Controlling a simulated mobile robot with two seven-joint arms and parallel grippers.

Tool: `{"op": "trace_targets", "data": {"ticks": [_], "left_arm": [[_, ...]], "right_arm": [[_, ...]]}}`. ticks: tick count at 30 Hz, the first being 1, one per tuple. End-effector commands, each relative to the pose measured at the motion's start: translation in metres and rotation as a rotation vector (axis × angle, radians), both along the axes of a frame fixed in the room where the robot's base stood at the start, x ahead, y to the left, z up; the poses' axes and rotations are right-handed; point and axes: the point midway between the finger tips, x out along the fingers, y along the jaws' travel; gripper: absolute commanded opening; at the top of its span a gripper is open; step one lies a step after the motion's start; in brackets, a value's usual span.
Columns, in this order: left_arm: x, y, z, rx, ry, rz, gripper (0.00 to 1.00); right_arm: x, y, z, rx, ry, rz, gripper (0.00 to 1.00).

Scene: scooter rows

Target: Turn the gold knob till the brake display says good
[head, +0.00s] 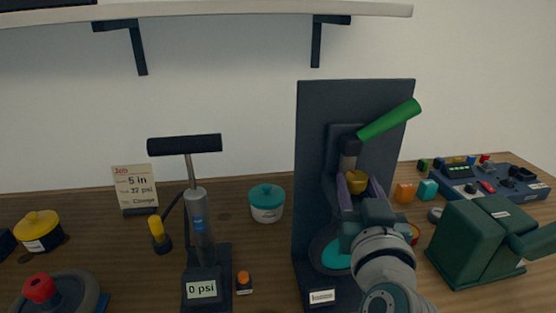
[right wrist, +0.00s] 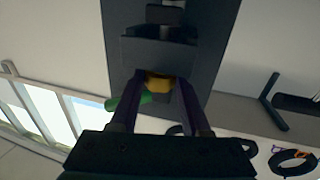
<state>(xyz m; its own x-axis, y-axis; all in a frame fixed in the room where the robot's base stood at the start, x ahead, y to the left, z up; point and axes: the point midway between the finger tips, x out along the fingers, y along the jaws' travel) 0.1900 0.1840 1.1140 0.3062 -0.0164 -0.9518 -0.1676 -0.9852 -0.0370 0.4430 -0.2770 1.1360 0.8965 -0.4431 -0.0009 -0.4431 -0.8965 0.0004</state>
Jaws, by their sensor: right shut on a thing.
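The gold knob (head: 357,183) sits at the front of a dark press with a green lever, low on its head. My right gripper (head: 358,184) is shut on the gold knob, with a purple finger on each side. In the right wrist view the knob (right wrist: 159,82) shows between the fingers (right wrist: 160,98), partly hidden. A small green-lit screen (head: 458,171) is on the blue console at the right; its text is too small to read, and I cannot tell if it is the brake display. My left gripper is not in view.
The green lever (head: 390,121) rises above my right gripper. A green vise-like block (head: 482,240) stands right of my arm. A pump (head: 199,220) reading 0 psi, a teal-lidded jar (head: 267,205) and a job card (head: 136,188) stand to the left. A shelf (head: 230,12) hangs above.

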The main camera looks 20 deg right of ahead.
Motion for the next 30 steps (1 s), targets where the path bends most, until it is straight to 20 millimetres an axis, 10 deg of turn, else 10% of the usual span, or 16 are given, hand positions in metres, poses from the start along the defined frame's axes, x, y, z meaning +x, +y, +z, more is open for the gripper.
{"op": "trace_targets", "data": {"ticks": [1,2,9,19,30], "left_arm": [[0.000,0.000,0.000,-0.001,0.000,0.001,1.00],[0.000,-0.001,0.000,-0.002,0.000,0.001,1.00],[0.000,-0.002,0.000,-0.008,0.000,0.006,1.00],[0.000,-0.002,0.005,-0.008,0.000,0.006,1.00],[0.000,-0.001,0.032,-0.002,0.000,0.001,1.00]], "right_arm": [[0.000,0.000,0.001,-0.002,-0.002,0.001,0.00],[0.000,0.000,0.001,-0.002,-0.002,0.001,0.50],[0.000,0.000,0.001,-0.001,-0.002,0.001,0.77],[-0.006,0.003,0.002,0.000,0.000,0.000,0.77],[-0.068,0.034,0.003,0.001,0.002,0.002,0.77]]}}
